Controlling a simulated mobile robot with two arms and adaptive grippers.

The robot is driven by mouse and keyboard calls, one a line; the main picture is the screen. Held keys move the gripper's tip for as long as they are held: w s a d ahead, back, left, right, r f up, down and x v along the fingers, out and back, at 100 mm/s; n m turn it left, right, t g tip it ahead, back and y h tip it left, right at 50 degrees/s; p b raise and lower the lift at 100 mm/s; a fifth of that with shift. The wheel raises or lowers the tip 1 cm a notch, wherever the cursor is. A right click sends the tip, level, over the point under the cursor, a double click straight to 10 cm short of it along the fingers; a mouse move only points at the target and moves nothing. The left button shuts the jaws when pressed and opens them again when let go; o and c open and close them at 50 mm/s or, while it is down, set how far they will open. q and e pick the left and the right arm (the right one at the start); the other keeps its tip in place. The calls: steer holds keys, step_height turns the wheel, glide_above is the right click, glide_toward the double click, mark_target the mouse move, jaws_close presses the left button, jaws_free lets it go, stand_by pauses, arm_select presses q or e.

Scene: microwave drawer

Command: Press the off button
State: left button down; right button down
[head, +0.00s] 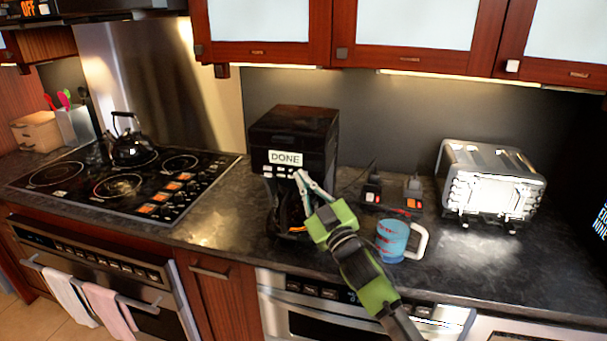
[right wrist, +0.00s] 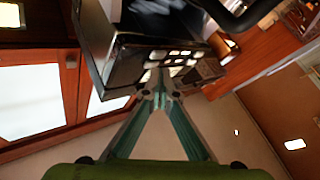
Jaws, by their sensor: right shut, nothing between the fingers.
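A black coffee maker (head: 294,135) stands on the counter, its front display (head: 285,158) reading "DONE". A row of small light buttons (head: 278,171) sits under the display; the buttons also show in the right wrist view (right wrist: 180,55). I cannot read which one is the off button. My right gripper (head: 300,177) is shut and empty, its fingertips at the right end of the button row. In the right wrist view the closed tips (right wrist: 160,78) overlap the panel's lower edge; I cannot tell whether they touch a button. My left gripper is not in view.
A blue mug (head: 392,240) stands right of my right gripper. A black stove (head: 125,183) with a kettle (head: 130,148) is left. A display (head: 28,9) at top left reads "OFF".

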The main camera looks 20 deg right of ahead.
steer(key=shift+w+d, duration=0.1)
steer(key=shift+w, duration=0.1)
stand_by(0.4)
steer(key=shift+s+a, duration=0.4)
steer(key=shift+s, duration=0.25)
steer(key=shift+p, duration=0.3)
steer(key=shift+s+a+p, duration=0.3)
steer(key=shift+s+a, duration=0.4)
steer(key=shift+s, duration=0.35)
steer(key=shift+s+a+p, duration=0.25)
steer(key=shift+s+a, duration=0.45)
steer(key=shift+s, duration=0.3)
steer(key=shift+f, duration=0.1)
